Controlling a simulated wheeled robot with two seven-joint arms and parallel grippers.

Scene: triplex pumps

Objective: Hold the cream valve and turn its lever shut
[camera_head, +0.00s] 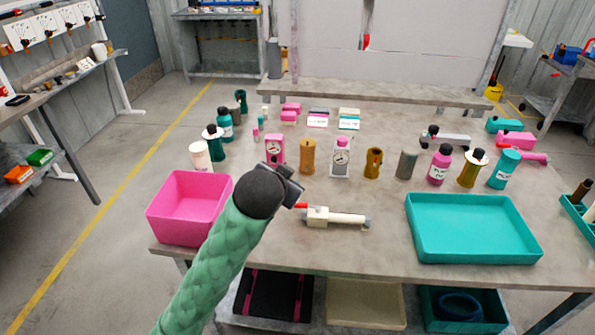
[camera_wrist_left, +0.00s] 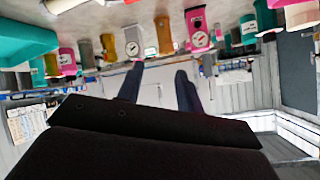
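The cream valve (camera_head: 336,217) lies on its side on the grey table near the front edge, in the middle of the head view. Its red lever (camera_head: 301,205) sticks out at its left end. My left gripper (camera_head: 292,184) is just above and left of the valve in the head view, apart from it as far as I can see. In the left wrist view its two dark fingers (camera_wrist_left: 158,78) stand apart with nothing between them, so it is open and empty. The valve is not clearly seen there. My right gripper is not in view.
A pink bin (camera_head: 188,238) stands left of my forearm and a teal tray (camera_head: 472,256) stands to the right. Several bottles, gauges and canisters line up behind the valve, including a pink gauge (camera_head: 275,151). Bare tabletop surrounds the valve.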

